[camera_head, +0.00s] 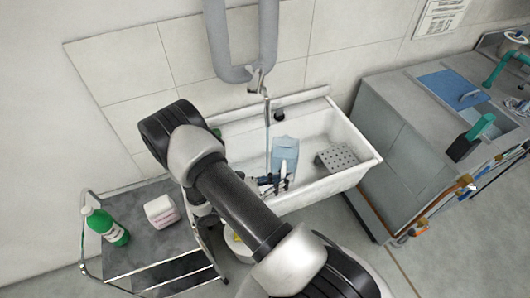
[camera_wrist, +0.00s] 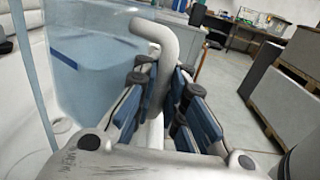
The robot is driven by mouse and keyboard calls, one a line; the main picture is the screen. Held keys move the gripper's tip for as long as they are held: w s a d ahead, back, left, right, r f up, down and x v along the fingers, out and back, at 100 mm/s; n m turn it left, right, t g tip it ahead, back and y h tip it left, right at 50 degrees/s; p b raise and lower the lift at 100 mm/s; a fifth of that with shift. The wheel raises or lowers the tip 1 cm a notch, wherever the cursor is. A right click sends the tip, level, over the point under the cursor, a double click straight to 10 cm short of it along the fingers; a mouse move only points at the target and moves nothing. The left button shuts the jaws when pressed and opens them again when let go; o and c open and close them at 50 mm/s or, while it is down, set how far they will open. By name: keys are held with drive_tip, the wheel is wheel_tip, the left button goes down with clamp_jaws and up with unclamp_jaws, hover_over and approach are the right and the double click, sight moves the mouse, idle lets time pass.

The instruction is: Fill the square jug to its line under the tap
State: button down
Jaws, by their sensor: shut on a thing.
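The square jug (camera_head: 285,150) is clear pale blue and sits in the white sink (camera_head: 357,172). In the wrist view the jug (camera_wrist: 95,75) fills the upper left, with its thick white handle (camera_wrist: 168,45) towards me. My gripper (camera_wrist: 157,105) is shut on that handle; in the head view the gripper (camera_head: 274,184) is at the jug's near side. The tap (camera_head: 259,82) is running. Its thin stream (camera_head: 267,130) falls at the jug's left side and appears to pass outside it. I cannot clearly read the line or the water level.
A perforated grey block (camera_head: 337,157) is in the sink to the right of the jug. A green bottle (camera_head: 105,225) and a pale pink-white block (camera_head: 161,211) stand on a low cart at left. A grey cabinet (camera_head: 395,150) stands close to the sink's right side.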

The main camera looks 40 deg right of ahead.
drive_tip(key=s+d+r+p, duration=0.3)
drive_tip(key=s+r+p, duration=0.2)
drive_tip(key=s, duration=0.4)
drive_tip(key=shift+s+p, duration=0.25)
drive_tip(key=shift+p, duration=0.05)
drive_tip(key=shift+d, duration=0.1)
idle(0.9)
